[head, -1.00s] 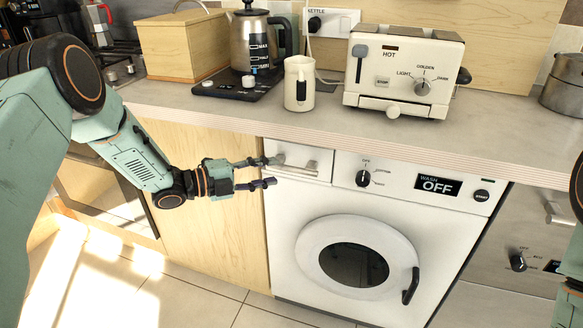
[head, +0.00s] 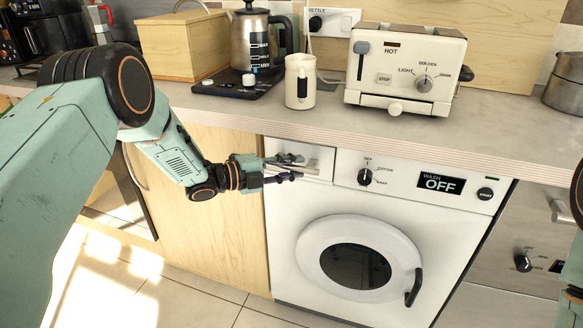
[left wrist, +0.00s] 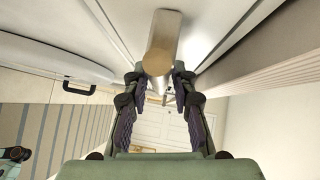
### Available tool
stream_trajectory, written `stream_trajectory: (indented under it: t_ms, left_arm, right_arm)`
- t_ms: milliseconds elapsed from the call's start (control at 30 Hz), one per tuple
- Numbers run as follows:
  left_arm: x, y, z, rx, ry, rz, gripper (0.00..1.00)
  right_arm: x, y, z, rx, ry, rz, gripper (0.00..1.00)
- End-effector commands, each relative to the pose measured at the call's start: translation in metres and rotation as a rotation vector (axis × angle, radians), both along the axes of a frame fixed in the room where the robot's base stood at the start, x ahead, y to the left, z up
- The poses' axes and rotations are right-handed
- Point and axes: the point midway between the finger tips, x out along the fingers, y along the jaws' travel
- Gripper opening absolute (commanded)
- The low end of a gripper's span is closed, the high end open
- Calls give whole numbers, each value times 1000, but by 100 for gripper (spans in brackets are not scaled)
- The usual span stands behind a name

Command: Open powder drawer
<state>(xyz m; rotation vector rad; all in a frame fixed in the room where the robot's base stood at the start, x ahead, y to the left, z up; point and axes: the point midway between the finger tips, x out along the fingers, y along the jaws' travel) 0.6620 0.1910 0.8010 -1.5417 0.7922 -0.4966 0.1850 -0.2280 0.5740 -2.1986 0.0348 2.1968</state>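The powder drawer (head: 318,154) is the small white front at the washer's upper left, and it looks closed. Its bar handle (head: 299,169) runs across it. My left gripper (head: 298,167) is at the handle in the head view. In the left wrist view the fingers (left wrist: 158,78) stand apart, one on each side of the handle's round end (left wrist: 157,63). Whether they touch the handle is not clear. The fingers partly hide the drawer in the head view. My right gripper does not show; only a bit of my right arm is at the right edge.
The washer (head: 290,225) has a round door (head: 355,267) below the drawer, and a knob and display beside it. The countertop edge (head: 330,133) overhangs just above the drawer. A white mug (head: 300,88), a toaster (head: 405,72) and a kettle (head: 254,45) stand on the counter.

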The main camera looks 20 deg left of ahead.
Motion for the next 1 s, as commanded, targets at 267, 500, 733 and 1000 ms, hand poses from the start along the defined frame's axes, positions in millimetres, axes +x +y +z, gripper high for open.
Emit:
stream_trajectory:
  t_ms: [267, 500, 733, 1000]
  left_arm:
    - [0, 0, 0, 0, 0, 0, 0]
    - [0, 0, 0, 0, 0, 0, 0]
    - [0, 0, 0, 1, -1, 0, 0]
    - [-3, 0, 1, 0, 0, 0, 0]
  right_arm:
    - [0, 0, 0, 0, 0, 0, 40]
    - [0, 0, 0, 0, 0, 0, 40]
    - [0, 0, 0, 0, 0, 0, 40]
    - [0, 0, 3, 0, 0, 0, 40]
